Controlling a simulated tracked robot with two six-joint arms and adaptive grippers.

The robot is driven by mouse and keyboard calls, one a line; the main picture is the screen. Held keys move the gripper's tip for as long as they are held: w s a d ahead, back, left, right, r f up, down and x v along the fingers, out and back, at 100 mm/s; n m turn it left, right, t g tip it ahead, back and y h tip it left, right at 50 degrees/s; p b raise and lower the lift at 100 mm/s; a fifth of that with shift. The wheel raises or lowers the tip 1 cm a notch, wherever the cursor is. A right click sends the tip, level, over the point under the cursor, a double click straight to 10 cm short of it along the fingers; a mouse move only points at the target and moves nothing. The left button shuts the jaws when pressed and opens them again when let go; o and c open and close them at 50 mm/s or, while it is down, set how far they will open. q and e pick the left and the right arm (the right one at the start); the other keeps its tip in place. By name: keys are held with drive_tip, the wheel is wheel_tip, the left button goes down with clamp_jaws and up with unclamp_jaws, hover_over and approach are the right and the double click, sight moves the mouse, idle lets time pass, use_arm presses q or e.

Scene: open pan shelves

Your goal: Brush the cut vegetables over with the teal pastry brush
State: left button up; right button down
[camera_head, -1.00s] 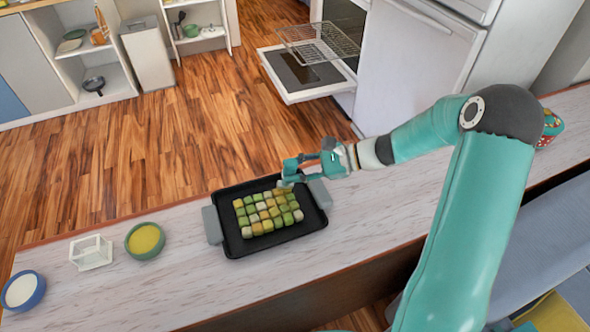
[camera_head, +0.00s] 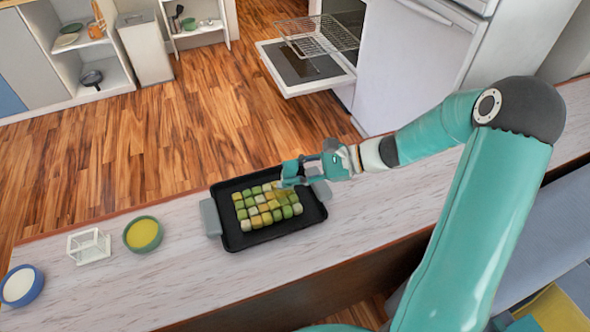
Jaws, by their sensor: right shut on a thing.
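Cut vegetables (camera_head: 262,212), green and yellow cubes in rows, lie in a black tray (camera_head: 246,244) with grey handles on the counter. My right gripper (camera_head: 292,171) is over the tray's back right corner, shut on the teal pastry brush. The brush is the same colour as the gripper, so I cannot clearly separate the two. Its tip seems to be at the cubes at the back right; whether it touches them I cannot tell. My left gripper is not in view.
A green bowl of yellow liquid (camera_head: 143,234), a white open frame stand (camera_head: 89,246) and a blue bowl of white stuff (camera_head: 20,286) stand left of the tray. An open oven door (camera_head: 305,72) with a rack is beyond the counter.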

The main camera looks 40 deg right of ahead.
drive_tip(key=shift+s+a+b, duration=0.2)
drive_tip(key=shift+s+a, duration=0.15)
drive_tip(key=shift+s, duration=0.25)
drive_tip(key=shift+s+a+b, duration=0.15)
drive_tip(key=shift+s+a, duration=0.2)
drive_tip(key=shift+s, duration=0.2)
drive_tip(key=shift+s+a+b, duration=0.25)
drive_tip(key=shift+s+a, duration=0.1)
drive_tip(key=shift+s, duration=0.25)
drive_tip(key=shift+s+a+b, duration=0.2)
drive_tip(key=shift+s+a, duration=0.15)
drive_tip(key=shift+s, duration=0.25)
drive_tip(key=shift+w+d, duration=0.4)
drive_tip(key=shift+w, duration=0.25)
drive_tip(key=shift+w+d, duration=0.35)
drive_tip(key=shift+w, duration=0.25)
drive_tip(key=shift+w+d+p, duration=0.25)
drive_tip(key=shift+w+d, duration=0.1)
drive_tip(key=shift+w, duration=0.25)
drive_tip(key=shift+w+d+p, duration=0.25)
drive_tip(key=shift+w+d, duration=0.1)
drive_tip(key=shift+w, duration=0.25)
